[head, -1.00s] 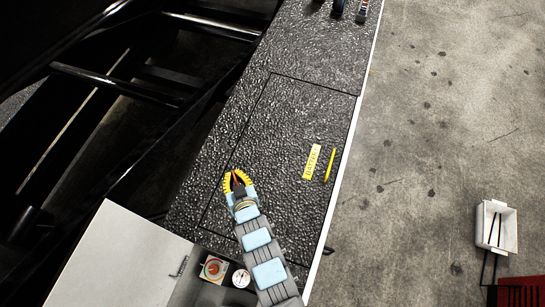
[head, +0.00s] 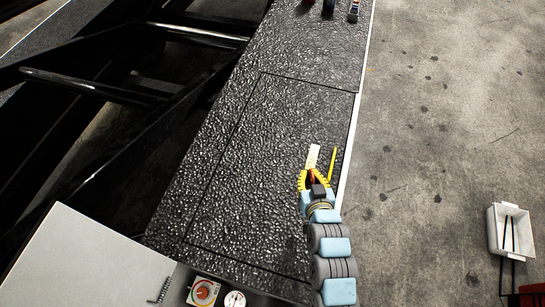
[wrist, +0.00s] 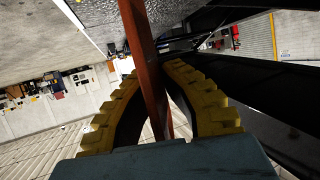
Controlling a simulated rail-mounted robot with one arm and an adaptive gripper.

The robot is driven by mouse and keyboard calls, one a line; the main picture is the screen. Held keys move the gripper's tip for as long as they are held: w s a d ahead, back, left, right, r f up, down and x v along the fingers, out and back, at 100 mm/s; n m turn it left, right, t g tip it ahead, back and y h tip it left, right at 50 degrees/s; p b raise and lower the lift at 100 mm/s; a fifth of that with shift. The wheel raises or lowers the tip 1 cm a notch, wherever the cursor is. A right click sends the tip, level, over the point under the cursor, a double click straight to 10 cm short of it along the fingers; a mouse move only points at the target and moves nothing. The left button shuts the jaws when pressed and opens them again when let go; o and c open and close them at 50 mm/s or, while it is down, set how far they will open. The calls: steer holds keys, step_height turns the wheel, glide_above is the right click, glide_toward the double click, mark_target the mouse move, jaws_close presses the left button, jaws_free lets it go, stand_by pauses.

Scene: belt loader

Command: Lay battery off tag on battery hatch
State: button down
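My gripper (head: 313,173), with yellow ridged fingers, is over the battery hatch (head: 265,150), near its right edge. The fingers are closed around a thin red-brown strip, which appears to be the battery off tag (wrist: 141,50), seen edge-on in the wrist view. The strip runs out past the fingertips; no writing shows on it. The hatch is a dark, rough panel outlined by a thin seam. A pale yellow label (head: 313,155) lies on it just beyond the fingertips. A thin yellow bar (head: 333,163) is beside the label. The gripper's height above the hatch is unclear.
A grey lid or panel (head: 85,255) and a box with a red knob (head: 204,292) and a gauge (head: 235,299) are at lower left. Black rails (head: 90,85) lie left. A white tray (head: 494,235) stands right. Several small items sit at the top.

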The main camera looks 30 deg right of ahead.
steer(key=shift+s+d+f, duration=0.15)
steer(key=shift+s+d, duration=0.1)
steer(key=shift+w+a+f+p, duration=0.25)
steer(key=shift+w+a+f, duration=1.15)
steer(key=shift+a+f, duration=0.6)
steer(key=shift+w+a+f+p, duration=0.3)
steer(key=shift+w+a+f, duration=1.25)
steer(key=shift+f, duration=0.75)
steer(key=shift+w+a+f+p, duration=0.25)
steer(key=shift+w+a+f, duration=0.95)
steer(key=shift+a+f, duration=0.9)
steer(key=shift+d+f, duration=0.1)
steer(key=shift+f, duration=0.05)
steer(key=c, duration=1.2)
jaws_free()
steer(key=shift+c, duration=0.2)
